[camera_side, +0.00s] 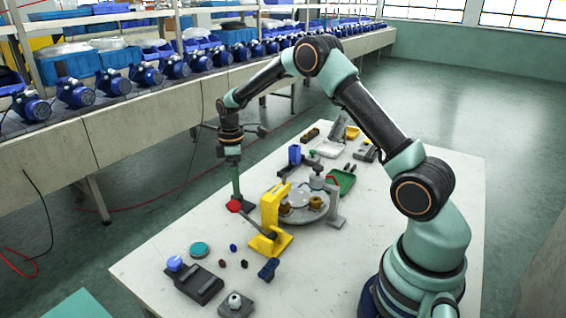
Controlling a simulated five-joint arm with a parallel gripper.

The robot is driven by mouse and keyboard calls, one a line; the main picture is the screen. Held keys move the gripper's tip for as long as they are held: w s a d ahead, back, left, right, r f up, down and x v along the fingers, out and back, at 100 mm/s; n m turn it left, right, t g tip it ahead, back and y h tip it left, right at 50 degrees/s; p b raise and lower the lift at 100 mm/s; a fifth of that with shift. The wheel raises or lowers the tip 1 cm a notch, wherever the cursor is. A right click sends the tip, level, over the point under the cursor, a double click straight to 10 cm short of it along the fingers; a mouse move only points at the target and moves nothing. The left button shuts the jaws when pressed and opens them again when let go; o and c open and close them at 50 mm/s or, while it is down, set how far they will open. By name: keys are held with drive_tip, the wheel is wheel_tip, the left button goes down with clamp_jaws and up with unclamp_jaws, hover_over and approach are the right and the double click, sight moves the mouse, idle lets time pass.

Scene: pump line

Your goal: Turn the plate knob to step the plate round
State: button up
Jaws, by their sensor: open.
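A round grey plate (296,214) lies near the middle of the white table, with brass-coloured parts on it. I cannot tell for sure which part is the plate knob. A blue round knob (174,263) sits on a dark box at the table's front left, and a pale knob (235,300) sits on a grey block at the front. My gripper (230,154) is open and points down at the table's left side, above and left of the plate. It is well apart from both knobs. Its fingertips are small and hard to make out.
A yellow press (270,222) with a red-ended lever (234,206) stands at the plate's near left. A green tray (342,181) lies behind the plate. The table's right side is mostly clear.

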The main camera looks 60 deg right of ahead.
wheel_tip(320, 180, up, 8)
drive_tip(key=shift+r, duration=0.1)
idle(0.4)
drive_tip(key=s+a+r+m+t, duration=0.4)
drive_tip(key=s+a+r+m, duration=0.3)
drive_tip(key=s+r, duration=0.65)
drive_tip(key=s+a+f+m+t, duration=0.1)
drive_tip(key=s+a+f+m, duration=0.1)
drive_tip(key=s, duration=0.6)
drive_tip(key=shift+a+f+t, duration=0.3)
drive_tip(key=shift+a+f, duration=0.05)
drive_tip(key=shift+a, duration=0.4)
